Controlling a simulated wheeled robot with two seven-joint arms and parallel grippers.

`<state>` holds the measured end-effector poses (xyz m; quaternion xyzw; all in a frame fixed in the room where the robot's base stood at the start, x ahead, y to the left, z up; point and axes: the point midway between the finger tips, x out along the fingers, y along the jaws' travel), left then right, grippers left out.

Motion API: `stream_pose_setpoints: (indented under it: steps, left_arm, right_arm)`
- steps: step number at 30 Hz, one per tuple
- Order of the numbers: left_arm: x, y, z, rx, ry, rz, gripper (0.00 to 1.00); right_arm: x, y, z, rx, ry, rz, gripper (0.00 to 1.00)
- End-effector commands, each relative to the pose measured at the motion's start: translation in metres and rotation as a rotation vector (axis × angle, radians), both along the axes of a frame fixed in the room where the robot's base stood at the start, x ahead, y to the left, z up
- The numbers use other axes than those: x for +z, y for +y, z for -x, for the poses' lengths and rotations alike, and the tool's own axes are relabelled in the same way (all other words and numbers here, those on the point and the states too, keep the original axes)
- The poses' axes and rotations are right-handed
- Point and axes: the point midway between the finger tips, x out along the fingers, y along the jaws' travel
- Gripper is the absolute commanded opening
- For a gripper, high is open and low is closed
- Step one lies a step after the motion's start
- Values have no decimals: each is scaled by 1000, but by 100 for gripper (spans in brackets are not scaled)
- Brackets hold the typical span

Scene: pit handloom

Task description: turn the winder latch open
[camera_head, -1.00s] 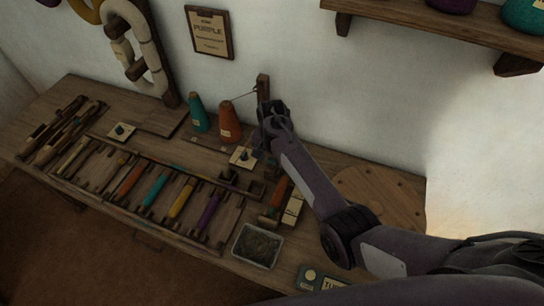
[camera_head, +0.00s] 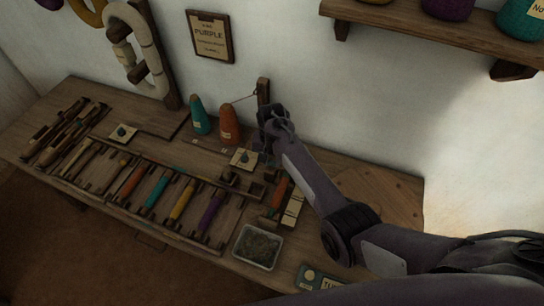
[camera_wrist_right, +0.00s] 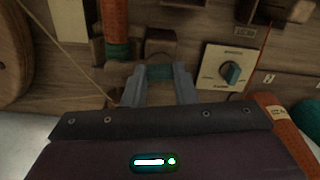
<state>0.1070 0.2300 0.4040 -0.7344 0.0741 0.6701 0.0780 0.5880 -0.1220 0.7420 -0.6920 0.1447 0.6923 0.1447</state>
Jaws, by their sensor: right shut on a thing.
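My right gripper (camera_head: 266,156) reaches down to the winder at the right part of the bench. In the right wrist view its two fingers (camera_wrist_right: 159,88) are closed around a small teal bar (camera_wrist_right: 159,72), which looks like the winder latch. The bar lies crosswise between the fingertips, in front of a dark wooden block (camera_wrist_right: 161,43). An orange and teal bobbin (camera_wrist_right: 116,25) lies beside it; its orange part also shows in the head view (camera_head: 280,192). The gripper hides most of the latch in the head view. My left gripper is not in view.
A dial plate (camera_wrist_right: 228,68) with a teal knob sits close beside the gripper. Orange (camera_head: 229,126) and teal (camera_head: 200,117) thread cones stand behind. A rack of colored bobbins (camera_head: 157,190) lies left, a grey tray (camera_head: 258,247) in front. A wall shelf (camera_head: 430,25) hangs above.

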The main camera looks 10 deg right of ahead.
Motion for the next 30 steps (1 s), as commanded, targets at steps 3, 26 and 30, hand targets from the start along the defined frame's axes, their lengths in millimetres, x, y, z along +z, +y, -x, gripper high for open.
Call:
stream_pose_setpoints:
  steps: [3, 26, 30]
  left_arm:
    - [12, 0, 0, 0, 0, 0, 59]
    - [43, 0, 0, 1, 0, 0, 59]
    - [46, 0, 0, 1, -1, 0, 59]
  right_arm:
    - [4, -1, 0, 99, 0, 1, 3]
    - [2, -1, -1, 823, -1, 1, 3]
    - [2, -1, -1, 954, -2, 2, 3]
